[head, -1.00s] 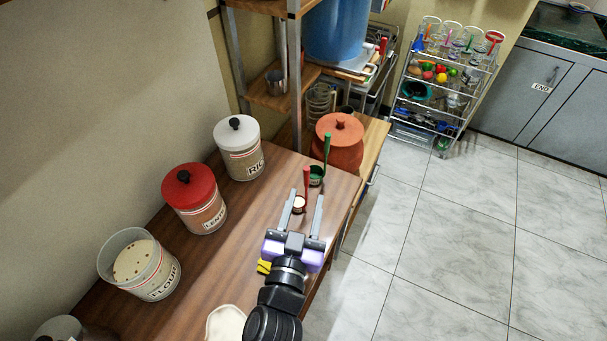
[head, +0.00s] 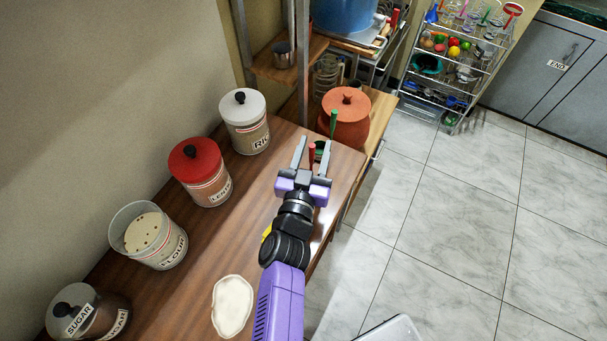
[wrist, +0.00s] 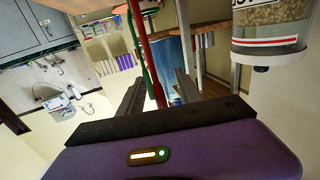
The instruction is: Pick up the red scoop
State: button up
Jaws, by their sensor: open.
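The red scoop (head: 311,152) stands near the table's right edge with its red handle pointing up; its bowl is hidden by my gripper in the head view. My gripper (head: 314,146) is open, and the red handle shows between its two fingers. The wrist view, which looks upside down, also shows the red handle (wrist: 142,45) running between the open fingers (wrist: 160,80). I cannot tell whether either finger touches it. A green-handled scoop (head: 333,123) stands just beyond, and its green handle (wrist: 151,72) shows close beside the red one in the wrist view.
An orange lidded pot (head: 346,118) stands just past the scoops. Rice (head: 248,125), red-lidded (head: 200,175), flour (head: 150,240) and sugar (head: 85,312) jars line the wall side. A pale flat piece (head: 232,306) lies nearer. The middle of the wooden table (head: 245,215) is clear.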

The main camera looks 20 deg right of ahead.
jog(key=shift+w+d, duration=0.15)
jog(key=shift+w, duration=0.05)
grip_shut()
dwell(1.3)
